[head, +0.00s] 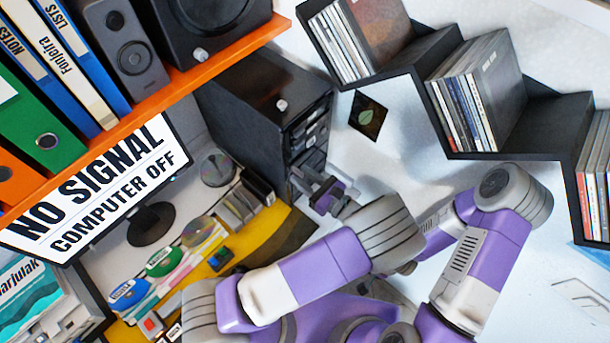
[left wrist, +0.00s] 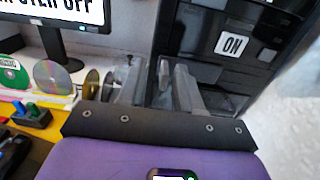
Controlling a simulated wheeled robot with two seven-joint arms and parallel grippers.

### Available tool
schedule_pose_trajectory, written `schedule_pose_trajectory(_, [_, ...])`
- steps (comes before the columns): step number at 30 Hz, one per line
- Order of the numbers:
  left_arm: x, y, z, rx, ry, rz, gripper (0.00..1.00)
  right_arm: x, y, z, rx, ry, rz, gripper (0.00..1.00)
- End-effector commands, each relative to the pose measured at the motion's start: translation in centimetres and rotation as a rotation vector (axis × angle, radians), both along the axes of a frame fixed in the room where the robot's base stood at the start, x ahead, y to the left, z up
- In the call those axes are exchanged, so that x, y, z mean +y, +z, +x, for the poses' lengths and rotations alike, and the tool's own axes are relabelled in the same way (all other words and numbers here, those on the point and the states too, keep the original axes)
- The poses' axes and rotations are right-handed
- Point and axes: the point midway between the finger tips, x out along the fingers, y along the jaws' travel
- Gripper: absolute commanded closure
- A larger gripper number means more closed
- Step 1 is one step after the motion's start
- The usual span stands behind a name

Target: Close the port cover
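The black computer tower (head: 285,110) stands under the orange shelf, with its front face turned to the right. My left gripper (head: 322,188) is at the lower part of this front. In the left wrist view my left gripper (left wrist: 158,85) has its two fingers apart. A small grey flap (left wrist: 164,73) shows between the fingers and may be the port cover; I cannot tell whether they touch it. My right gripper is not in view.
The monitor (head: 110,190) reads "NO SIGNAL COMPUTER OFF". Discs (head: 198,232) and a yellow desk mat (head: 240,245) lie left of my left arm. The orange shelf (head: 190,75) is above. Black wall shelves (head: 420,60) hold disc cases.

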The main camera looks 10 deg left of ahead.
Motion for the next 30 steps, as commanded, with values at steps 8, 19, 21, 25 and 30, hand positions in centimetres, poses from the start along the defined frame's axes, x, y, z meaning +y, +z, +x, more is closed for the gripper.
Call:
schedule_pose_trajectory(8, [0.0, 0.4, 0.1, -0.003, -0.001, -0.002, 0.66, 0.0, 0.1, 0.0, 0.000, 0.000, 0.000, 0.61])
schedule_pose_trajectory(19, [0.0, 6.8, 0.1, -0.003, -0.001, -0.004, 0.66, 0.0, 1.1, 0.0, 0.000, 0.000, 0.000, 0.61])
schedule_pose_trajectory(21, [0.0, 8.0, 0.0, -0.003, 0.000, -0.004, 0.66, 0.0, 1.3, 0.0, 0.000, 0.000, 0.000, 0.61])
schedule_pose_trajectory(25, [0.0, 9.5, 0.0, -0.002, -0.001, -0.002, 0.66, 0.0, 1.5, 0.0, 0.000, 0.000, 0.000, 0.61])
schedule_pose_trajectory(30, [0.0, 10.1, 0.0, -0.001, -0.001, 0.000, 0.66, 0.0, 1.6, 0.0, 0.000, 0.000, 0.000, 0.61])
